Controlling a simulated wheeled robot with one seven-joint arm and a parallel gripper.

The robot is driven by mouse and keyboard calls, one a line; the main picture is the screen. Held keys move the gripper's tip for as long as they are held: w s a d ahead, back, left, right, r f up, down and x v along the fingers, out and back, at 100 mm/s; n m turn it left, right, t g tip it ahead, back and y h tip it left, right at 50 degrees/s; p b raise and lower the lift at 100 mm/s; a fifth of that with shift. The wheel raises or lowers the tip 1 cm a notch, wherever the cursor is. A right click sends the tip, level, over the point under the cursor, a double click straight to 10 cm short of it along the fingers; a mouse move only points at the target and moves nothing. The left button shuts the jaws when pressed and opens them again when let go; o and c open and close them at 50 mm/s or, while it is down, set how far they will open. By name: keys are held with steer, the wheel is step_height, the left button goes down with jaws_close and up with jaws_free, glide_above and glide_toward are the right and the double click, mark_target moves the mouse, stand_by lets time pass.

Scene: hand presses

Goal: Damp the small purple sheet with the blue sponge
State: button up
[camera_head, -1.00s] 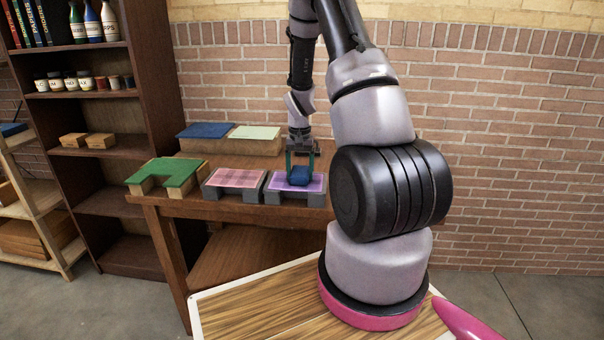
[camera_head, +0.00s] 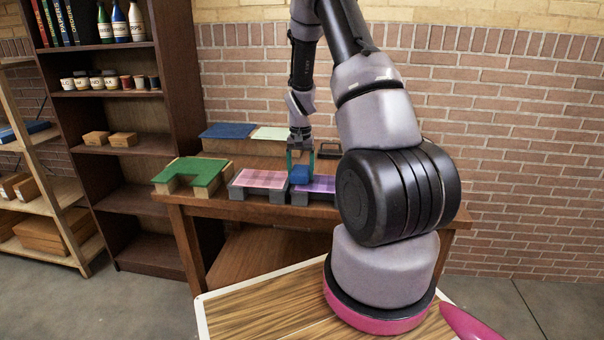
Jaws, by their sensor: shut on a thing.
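My gripper (camera_head: 300,160) has teal fingers and is shut on the blue sponge (camera_head: 300,175). The sponge is at the left end of the small purple sheet (camera_head: 322,184). I cannot tell whether it touches the sheet or is just above it. The purple sheet lies on a dark grey block stand on the wooden table. Its right part is hidden behind my arm.
A pink sheet (camera_head: 262,179) on a similar grey stand is just left of the purple one. A green-topped stand (camera_head: 192,174) is at the table's left end. A dark bookshelf (camera_head: 127,205) stands left.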

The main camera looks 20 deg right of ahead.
steer(key=shift+s+d+r, duration=0.1)
steer(key=shift+d+r, duration=0.1)
steer(key=shift+r, duration=3.65)
